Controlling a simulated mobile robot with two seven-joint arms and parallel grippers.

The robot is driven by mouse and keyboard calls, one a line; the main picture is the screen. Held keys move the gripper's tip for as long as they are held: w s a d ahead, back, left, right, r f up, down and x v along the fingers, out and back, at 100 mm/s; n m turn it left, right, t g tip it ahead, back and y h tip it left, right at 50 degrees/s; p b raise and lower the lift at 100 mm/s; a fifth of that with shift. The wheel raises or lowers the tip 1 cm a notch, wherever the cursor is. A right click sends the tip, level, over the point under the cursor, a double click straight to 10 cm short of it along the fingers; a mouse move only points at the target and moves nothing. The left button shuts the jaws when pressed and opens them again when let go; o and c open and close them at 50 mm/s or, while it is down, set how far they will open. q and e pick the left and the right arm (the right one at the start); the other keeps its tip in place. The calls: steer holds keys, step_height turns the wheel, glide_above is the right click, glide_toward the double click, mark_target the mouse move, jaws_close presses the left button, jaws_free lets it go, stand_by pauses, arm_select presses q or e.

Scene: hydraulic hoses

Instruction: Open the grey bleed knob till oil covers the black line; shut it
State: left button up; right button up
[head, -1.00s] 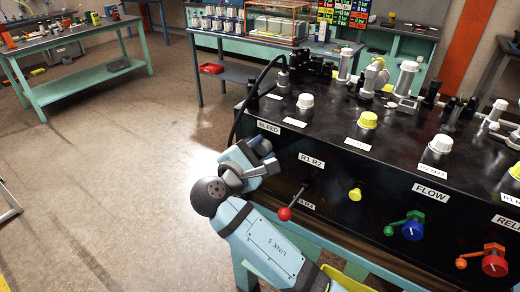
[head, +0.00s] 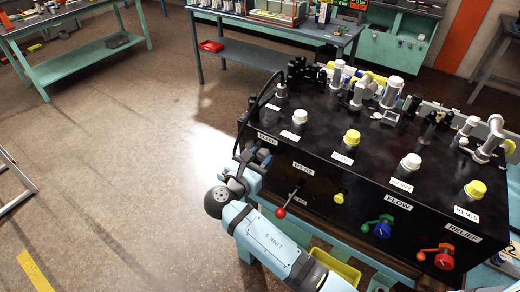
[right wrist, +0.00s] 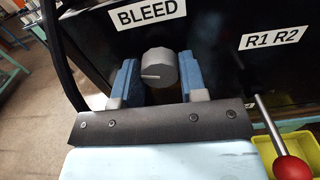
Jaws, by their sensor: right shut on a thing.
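The grey bleed knob (right wrist: 160,68) sits on the front of the black box under the BLEED label (right wrist: 151,13). In the right wrist view it lies between the two blue fingers of my right gripper (right wrist: 158,74), which is shut on it. A pale slot on the knob's face points left. In the head view my right gripper (head: 249,166) is at the box's left front corner and hides the knob. I cannot make out the oil or the black line in either view. My left gripper is not in view.
A red-ball lever (head: 281,213) stands out from the box front right of my gripper. A black hose (head: 246,112) runs down the box's left corner. Further right are a green-and-blue valve (head: 382,229) and a red one (head: 444,260).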

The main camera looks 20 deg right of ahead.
steer(key=shift+n, duration=1.7)
steer(key=o, duration=0.9)
steer(key=shift+d, duration=0.1)
steer(key=shift+o, duration=0.2)
